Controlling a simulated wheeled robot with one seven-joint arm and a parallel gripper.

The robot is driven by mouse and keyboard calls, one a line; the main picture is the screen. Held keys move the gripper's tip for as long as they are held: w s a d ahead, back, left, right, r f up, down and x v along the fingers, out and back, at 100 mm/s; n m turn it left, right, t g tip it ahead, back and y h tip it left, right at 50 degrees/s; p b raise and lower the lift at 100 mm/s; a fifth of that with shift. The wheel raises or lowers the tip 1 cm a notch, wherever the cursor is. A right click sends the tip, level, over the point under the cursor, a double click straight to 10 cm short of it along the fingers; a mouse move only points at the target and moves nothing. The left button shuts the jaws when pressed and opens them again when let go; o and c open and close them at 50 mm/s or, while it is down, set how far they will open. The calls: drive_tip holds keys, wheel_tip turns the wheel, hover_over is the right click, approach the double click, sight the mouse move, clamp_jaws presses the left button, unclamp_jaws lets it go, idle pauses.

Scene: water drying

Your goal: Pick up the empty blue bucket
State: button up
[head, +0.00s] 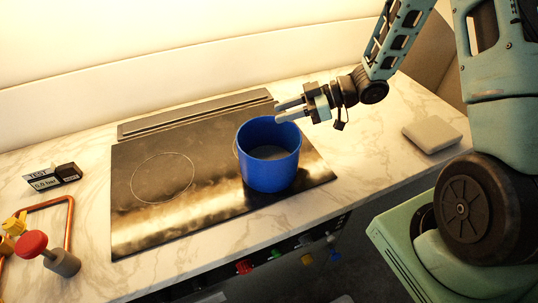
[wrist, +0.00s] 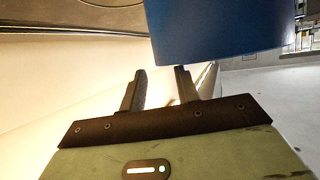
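The blue bucket (head: 268,172) stands upright on the dark cooktop (head: 200,205), toward its right side. The visible part of its inside looks empty, with a greyish bottom. My gripper (head: 278,110) is at the bucket's back right rim, with its two fingers apart. In the wrist view the bucket (wrist: 220,30) fills the upper right, and my open gripper (wrist: 160,75) has one fingertip close to the bucket's edge. I cannot tell whether that finger touches the bucket. Nothing shows between the fingers.
A gauge labelled TEST (head: 53,178) and a red-knobbed valve (head: 50,252) with copper pipe sit at the left. A pale flat box (head: 432,134) lies on the marble counter at the right. Coloured knobs line the counter's front. The cooktop's left half is clear.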

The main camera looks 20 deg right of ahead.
sight(272, 117)
drive_tip(key=shift+p+x, duration=0.35)
drive_tip(key=shift+x, duration=1.3)
drive_tip(key=shift+f, duration=0.1)
clamp_jaws()
